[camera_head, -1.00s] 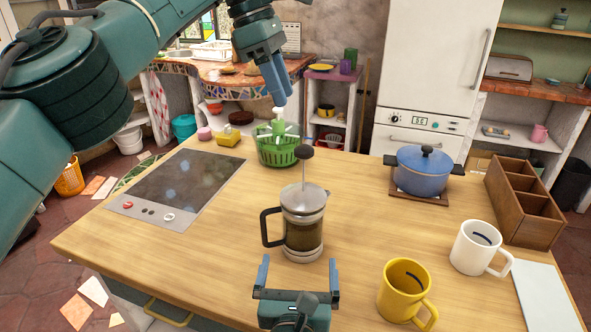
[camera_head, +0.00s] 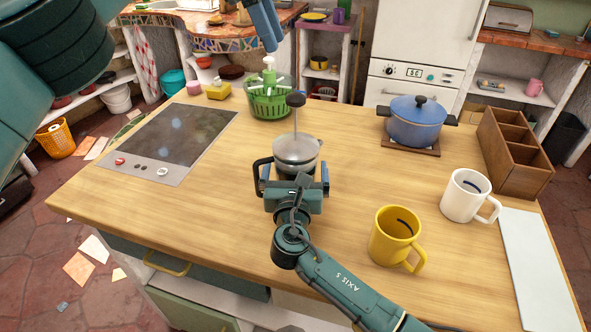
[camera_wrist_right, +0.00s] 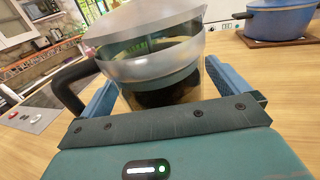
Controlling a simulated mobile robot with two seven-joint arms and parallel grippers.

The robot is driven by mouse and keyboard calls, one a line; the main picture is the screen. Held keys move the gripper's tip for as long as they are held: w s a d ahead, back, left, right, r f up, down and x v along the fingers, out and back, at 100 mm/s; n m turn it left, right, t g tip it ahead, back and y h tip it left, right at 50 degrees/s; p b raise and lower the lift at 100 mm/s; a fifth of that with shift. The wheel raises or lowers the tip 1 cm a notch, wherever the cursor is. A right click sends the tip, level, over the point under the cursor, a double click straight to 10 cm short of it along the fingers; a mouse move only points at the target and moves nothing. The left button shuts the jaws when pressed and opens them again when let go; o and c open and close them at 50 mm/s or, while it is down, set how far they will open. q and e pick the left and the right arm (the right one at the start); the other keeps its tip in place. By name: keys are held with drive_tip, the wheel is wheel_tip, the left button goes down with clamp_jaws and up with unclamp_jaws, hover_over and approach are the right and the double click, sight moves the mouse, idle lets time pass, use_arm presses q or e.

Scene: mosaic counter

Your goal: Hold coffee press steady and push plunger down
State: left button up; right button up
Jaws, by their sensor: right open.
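The coffee press (camera_head: 296,152) stands upright on the wooden counter, with its black handle to the left and its plunger knob (camera_head: 295,100) raised high on the rod. My right gripper (camera_head: 296,180) is open, with its blue fingers on either side of the press's glass body. The right wrist view shows the press (camera_wrist_right: 160,65) between the two fingers (camera_wrist_right: 160,95); I cannot tell whether they touch it. My left gripper (camera_head: 264,30) is above and behind the press, near the top edge, pointing down. I cannot tell whether it is open or shut.
A yellow mug (camera_head: 394,238) and a white mug (camera_head: 464,196) stand to the right. A blue pot (camera_head: 414,124), a wooden box (camera_head: 514,150) and a green salad spinner (camera_head: 270,100) are farther back. The cooktop (camera_head: 178,140) is at left; bare counter lies between.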

sight(295, 96)
drive_tip(key=shift+c, duration=0.3)
use_arm(q)
drive_tip(key=shift+c, duration=0.2)
use_arm(e)
drive_tip(key=c, duration=1.6)
use_arm(q)
drive_tip(key=shift+d+f+m, duration=0.1)
drive_tip(key=shift+f+m, duration=0.05)
drive_tip(key=shift+m, duration=0.35)
drive_tip(key=c, duration=0.3)
drive_tip(key=shift+d+f+m+y, duration=0.15)
drive_tip(key=shift+m+y, duration=0.15)
drive_tip(key=shift+m, duration=0.4)
drive_tip(key=shift+c, duration=0.8)
drive_tip(key=m, duration=0.3)
drive_tip(key=m+t+y, duration=0.1)
drive_tip(key=m, duration=0.1)
drive_tip(key=shift+s+d+f, duration=0.15)
drive_tip(key=shift+d+f, duration=0.2)
drive_tip(key=shift+d, duration=0.05)
clamp_jaws()
drive_tip(key=shift+s+d+f+m+t+y, duration=0.15)
drive_tip(key=shift+d+f+m+t, duration=0.5)
drive_tip(key=shift+m, duration=1.4)
drive_tip(key=shift+s+d+f+m+t+y, duration=0.15)
drive_tip(key=shift+f+m+t, duration=0.8)
drive_tip(key=shift+m, duration=1.15)
drive_tip(key=shift+s+d+f+m+t+y, duration=0.15)
drive_tip(key=shift+d+f+m+t, duration=0.3)
drive_tip(key=shift+f+m, duration=1.15)
